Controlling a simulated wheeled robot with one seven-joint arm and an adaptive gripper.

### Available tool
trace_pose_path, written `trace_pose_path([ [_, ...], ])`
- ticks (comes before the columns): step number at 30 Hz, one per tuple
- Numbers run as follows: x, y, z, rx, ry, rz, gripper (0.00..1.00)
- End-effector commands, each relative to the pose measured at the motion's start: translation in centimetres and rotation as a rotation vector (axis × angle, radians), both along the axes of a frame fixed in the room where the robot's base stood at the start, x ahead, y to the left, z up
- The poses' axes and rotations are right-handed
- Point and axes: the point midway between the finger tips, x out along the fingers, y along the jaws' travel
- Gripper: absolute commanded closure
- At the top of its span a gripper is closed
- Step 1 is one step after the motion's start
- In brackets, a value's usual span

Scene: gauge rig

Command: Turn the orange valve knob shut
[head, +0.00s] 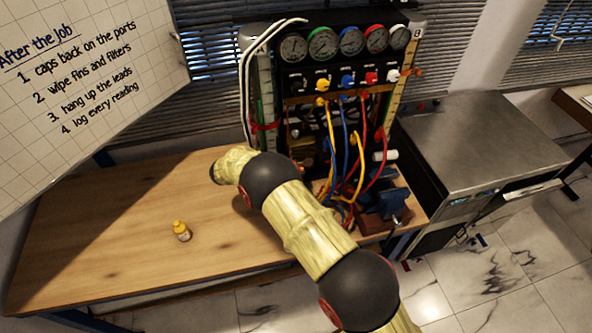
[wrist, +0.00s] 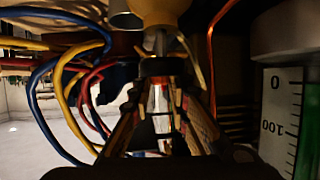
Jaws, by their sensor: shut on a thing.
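My gripper (wrist: 166,75) is in the middle of the wrist view, its two fingers closed together towards the tips. An orange part, seemingly the orange valve knob (wrist: 154,92), shows only as a sliver between the fingers; its turn angle cannot be read. A dark collar and a metal stem sit at the fingertips, below a yellow-orange rounded fitting (wrist: 157,12). In the head view, my wrist covers the lower left of the gauge rig (head: 340,68), and the gripper and the held part are hidden behind it.
Blue, yellow and red hoses (wrist: 72,85) hang close left of my gripper. A scaled cylinder with green liquid (wrist: 292,115) stands close right. A blue vise (head: 383,200) sits right of my arm.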

Motion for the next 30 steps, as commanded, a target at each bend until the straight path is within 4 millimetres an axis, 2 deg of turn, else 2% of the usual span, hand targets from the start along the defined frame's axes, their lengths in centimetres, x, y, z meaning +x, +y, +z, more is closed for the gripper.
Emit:
trace_pose_path([
  [5,0.08,-0.04,0.11,0.0,-0.002,0.001,1.0],
  [6,0.09,-0.05,0.12,0.0,-0.002,0.001,0.82],
  [15,0.05,-0.02,0.08,0.0,-0.002,0.001,0.65],
  [30,-0.09,-0.05,0.14,0.0,0.001,0.04,0.64],
])
